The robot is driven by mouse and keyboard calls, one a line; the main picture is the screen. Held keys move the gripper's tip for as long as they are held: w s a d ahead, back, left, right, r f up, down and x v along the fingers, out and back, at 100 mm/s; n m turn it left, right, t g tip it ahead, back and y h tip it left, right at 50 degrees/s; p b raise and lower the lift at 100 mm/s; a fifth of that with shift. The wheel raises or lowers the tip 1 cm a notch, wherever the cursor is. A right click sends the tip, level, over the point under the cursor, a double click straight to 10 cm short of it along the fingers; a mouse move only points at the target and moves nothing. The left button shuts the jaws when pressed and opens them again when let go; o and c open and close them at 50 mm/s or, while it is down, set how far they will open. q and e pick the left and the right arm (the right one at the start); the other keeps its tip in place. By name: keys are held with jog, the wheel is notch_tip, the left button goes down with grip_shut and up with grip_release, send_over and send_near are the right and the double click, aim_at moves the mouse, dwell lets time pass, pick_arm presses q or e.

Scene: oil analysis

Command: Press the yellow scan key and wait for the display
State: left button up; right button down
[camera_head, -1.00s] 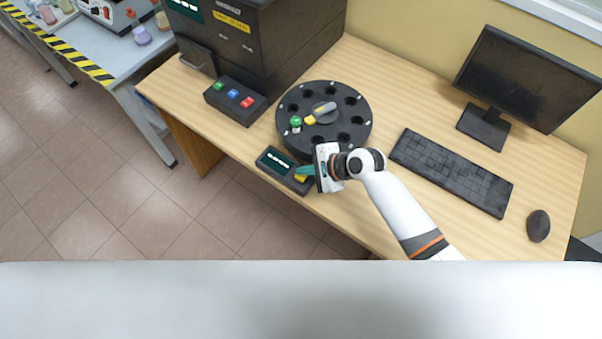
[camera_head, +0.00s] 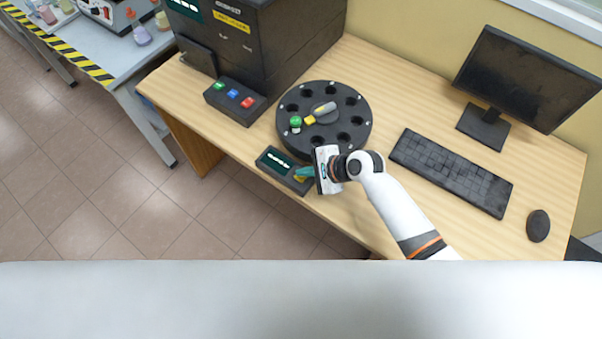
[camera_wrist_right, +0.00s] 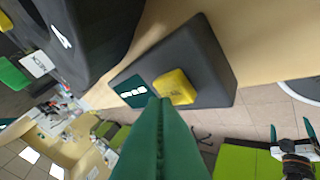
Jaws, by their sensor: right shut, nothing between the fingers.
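The scanner is a small dark box (camera_head: 264,169) near the front edge of the wooden desk, with a green display (camera_head: 274,161) and a yellow scan key (camera_head: 299,179). In the right wrist view, the display (camera_wrist_right: 131,91) shows a row of white marks, too small to read, and the yellow key (camera_wrist_right: 174,87) is mostly clear. My right gripper (camera_head: 304,171) is shut and empty, its green fingertips (camera_wrist_right: 160,103) at the key's edge; I cannot tell whether they touch it. My left gripper (camera_wrist_right: 292,130) shows only in the right wrist view, its fingers apart.
A black round carousel (camera_head: 361,111) with a green-capped vial (camera_head: 295,122) stands just behind the scanner. A dark machine (camera_head: 285,50) with a button box (camera_head: 225,104) is at left. A keyboard (camera_head: 450,172), monitor (camera_head: 528,78) and mouse (camera_head: 538,226) are at right.

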aim_at(305, 180)
jog(key=shift+f, duration=0.5)
dwell(0.3)
dwell(0.4)
jog(key=shift+r+p, duration=0.95)
jog(key=shift+p, duration=0.05)
notch_tip(305, 180, up, 5)
jog(key=p, duration=0.6)
jog(key=shift+r, duration=0.1)
dwell(0.4)
